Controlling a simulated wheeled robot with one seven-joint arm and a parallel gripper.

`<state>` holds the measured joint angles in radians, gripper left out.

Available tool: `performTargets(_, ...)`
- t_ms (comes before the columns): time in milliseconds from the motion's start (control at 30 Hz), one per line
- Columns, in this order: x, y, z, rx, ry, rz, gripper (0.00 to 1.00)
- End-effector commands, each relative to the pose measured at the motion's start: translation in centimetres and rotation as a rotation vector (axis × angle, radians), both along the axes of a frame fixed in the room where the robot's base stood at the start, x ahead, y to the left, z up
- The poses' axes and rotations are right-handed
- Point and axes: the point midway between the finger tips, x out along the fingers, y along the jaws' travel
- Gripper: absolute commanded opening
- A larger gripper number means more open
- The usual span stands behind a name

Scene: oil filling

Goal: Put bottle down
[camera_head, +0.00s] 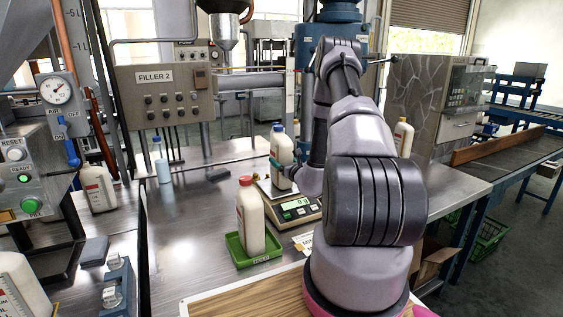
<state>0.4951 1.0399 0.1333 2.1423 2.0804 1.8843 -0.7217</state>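A second white bottle (250,214) with a red cap stands in a green tray (236,249) in front of the scale.
The steel table (190,225) is clear left of the tray. A light blue bottle (162,163) stands under the FILLER 2 panel (160,97). Other white bottles stand at the left (98,190) and behind my arm (403,138). A wooden board (235,300) lies at the front.

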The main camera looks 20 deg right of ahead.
Motion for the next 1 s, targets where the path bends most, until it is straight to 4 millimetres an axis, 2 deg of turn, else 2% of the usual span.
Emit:
performTargets(400,0.1,0.0,-0.3,0.0,-0.004,0.0,0.0)
performTargets(433,0.0,0.0,-0.3,0.0,-0.001,0.0,0.9)
performTargets(467,0.0,0.0,-0.3,0.0,-0.002,0.0,1.0)
performTargets(767,0.0,0.0,0.0,-0.001,-0.002,0.0,1.0)
performTargets(867,-1.0,-0.1,-0.2,0.001,0.002,-0.001,1.0)
performTargets(1000,-3.7,-0.2,-0.2,0.002,0.003,-0.002,1.0)
